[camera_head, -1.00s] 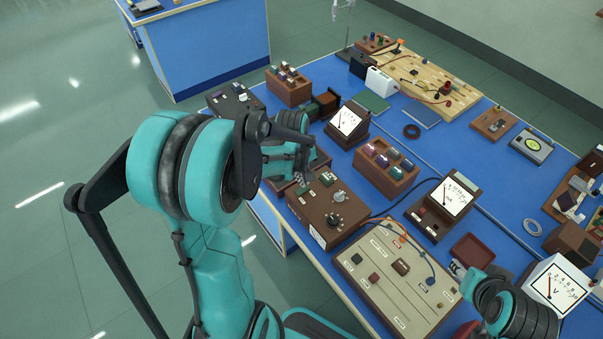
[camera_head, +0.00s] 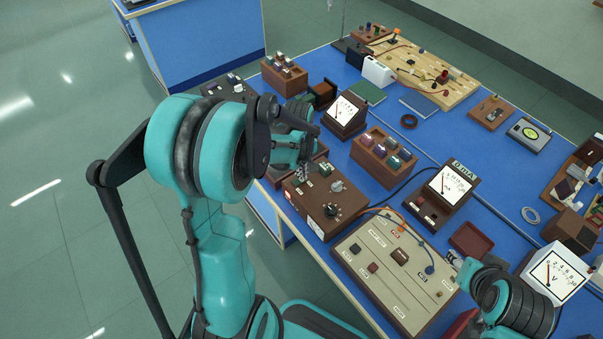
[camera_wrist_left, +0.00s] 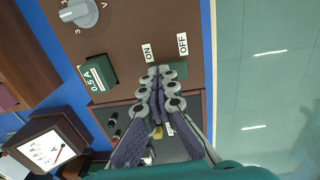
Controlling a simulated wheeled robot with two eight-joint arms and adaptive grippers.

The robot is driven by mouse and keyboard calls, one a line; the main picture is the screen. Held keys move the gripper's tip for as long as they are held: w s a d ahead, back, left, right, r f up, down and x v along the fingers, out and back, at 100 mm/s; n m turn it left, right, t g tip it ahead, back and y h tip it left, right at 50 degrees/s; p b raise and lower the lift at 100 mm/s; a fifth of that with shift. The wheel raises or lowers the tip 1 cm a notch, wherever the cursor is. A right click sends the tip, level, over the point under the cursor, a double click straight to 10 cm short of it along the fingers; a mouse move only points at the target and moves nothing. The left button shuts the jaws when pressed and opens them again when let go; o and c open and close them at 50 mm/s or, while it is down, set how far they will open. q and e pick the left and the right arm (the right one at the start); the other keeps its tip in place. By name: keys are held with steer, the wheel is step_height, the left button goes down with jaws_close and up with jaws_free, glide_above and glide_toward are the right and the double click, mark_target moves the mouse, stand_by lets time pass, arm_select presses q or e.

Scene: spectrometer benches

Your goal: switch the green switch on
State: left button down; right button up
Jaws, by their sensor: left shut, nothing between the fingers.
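A brown box (camera_head: 318,207) with dials stands near the bench's left edge. In the left wrist view its top (camera_wrist_left: 128,30) carries an ON label (camera_wrist_left: 148,53), an OFF label (camera_wrist_left: 183,44) and a dark green block marked 0.5 A (camera_wrist_left: 98,75). My left gripper (camera_head: 303,172) is at the box's far-left end. In the left wrist view its fingers (camera_wrist_left: 161,72) are shut and empty, with their tips just beside the ON and OFF labels. No switch lever shows clearly there; the fingers hide that spot, and contact cannot be told. My right gripper (camera_head: 455,259) is near the beige panel, its jaws unclear.
The beige panel (camera_head: 375,285) lies in front of the box. A meter (camera_head: 345,112) and a wooden rack of coloured parts (camera_head: 382,160) stand behind it. Another meter (camera_head: 440,195) and cables are to the right. The floor is open left of the bench.

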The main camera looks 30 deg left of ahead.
arm_select(q)
steer(key=shift+s, duration=0.15)
steer(key=shift+s+a, duration=0.1)
steer(key=shift+s, duration=0.1)
steer(key=shift+s+a, duration=0.2)
steer(key=shift+s, duration=0.2)
steer(key=shift+w+r, duration=0.1)
